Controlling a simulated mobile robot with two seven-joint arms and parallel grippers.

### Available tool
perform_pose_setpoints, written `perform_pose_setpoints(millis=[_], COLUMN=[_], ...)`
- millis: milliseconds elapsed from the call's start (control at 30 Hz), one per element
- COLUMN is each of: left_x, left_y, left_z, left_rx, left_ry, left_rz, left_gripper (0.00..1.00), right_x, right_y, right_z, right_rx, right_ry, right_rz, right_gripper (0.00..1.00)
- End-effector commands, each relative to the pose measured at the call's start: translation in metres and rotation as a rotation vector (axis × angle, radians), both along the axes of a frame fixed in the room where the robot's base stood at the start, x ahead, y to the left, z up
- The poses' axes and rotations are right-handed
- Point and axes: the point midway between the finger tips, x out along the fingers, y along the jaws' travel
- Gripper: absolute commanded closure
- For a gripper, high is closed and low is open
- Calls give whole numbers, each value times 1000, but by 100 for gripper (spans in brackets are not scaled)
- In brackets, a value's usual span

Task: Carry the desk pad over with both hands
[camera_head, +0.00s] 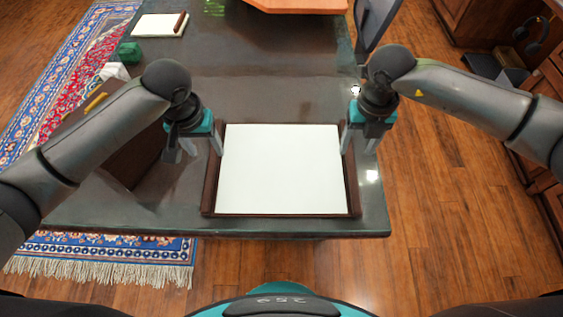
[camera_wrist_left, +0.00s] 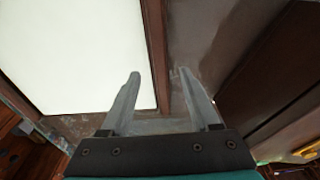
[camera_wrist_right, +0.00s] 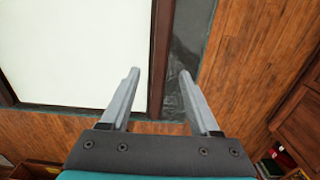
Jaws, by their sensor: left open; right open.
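The desk pad (camera_head: 281,170) lies flat near the front edge of the dark table. It has a white sheet and dark brown wooden side rails. My left gripper (camera_head: 202,152) is open over the pad's left rail. In the left wrist view its fingers (camera_wrist_left: 163,85) stand on either side of the brown rail (camera_wrist_left: 156,45). My right gripper (camera_head: 361,147) is open over the pad's right rail. In the right wrist view its fingers (camera_wrist_right: 160,85) stand on either side of the rail (camera_wrist_right: 160,50). I cannot tell whether any finger touches the rails.
The dark table (camera_head: 290,85) has clear room behind the pad. A brown box-like object (camera_head: 130,150) stands left of my left gripper. A smaller white pad (camera_head: 158,25) and a green object (camera_head: 128,53) lie at the far left. A dark chair (camera_head: 375,25) stands at the back right.

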Motion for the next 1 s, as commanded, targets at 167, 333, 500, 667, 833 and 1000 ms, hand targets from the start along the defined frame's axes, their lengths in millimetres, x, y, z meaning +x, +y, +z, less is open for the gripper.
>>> perform_pose_setpoints(millis=[167,333,500,667,833,1000], left_x=[3,5,6,6,6,6], left_y=[0,-1,0,0,0,0], left_z=[-31,-47,-52,-52,-52,-52], left_rx=[1,-1,-1,-1,-1,-1], left_ry=[3,1,0,0,0,0], left_rz=[0,1,0,0,0,0], left_gripper=[38,38,38,38,48,67], right_x=[-1,0,0,0,0,0], right_y=[0,0,0,0,0,0], right_z=[-31,-47,-52,-53,-52,-52], right_rx=[-1,0,0,0,0,0], right_ry=[2,1,0,0,0,0], right_rz=[0,1,2,1,1,1], right_gripper=[38,38,38,38,48,67])
